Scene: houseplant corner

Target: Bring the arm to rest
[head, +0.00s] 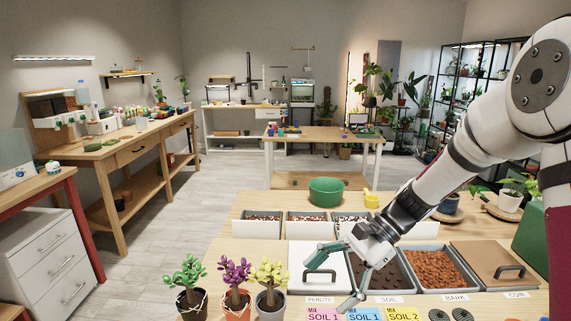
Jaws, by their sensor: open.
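My gripper (337,278) is at the end of my white arm, which reaches in from the right. Its fingers are spread apart with nothing seen between them. It hangs over the front of the table, above the white perlite lid (305,262) and the label strip.
An open soil bin (383,272) and a bark bin (436,267) stand right of the gripper, then a brown coir lid (485,260). Three potted plants (235,300) stand front left. A green bowl (326,192) and yellow cup (371,201) are behind.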

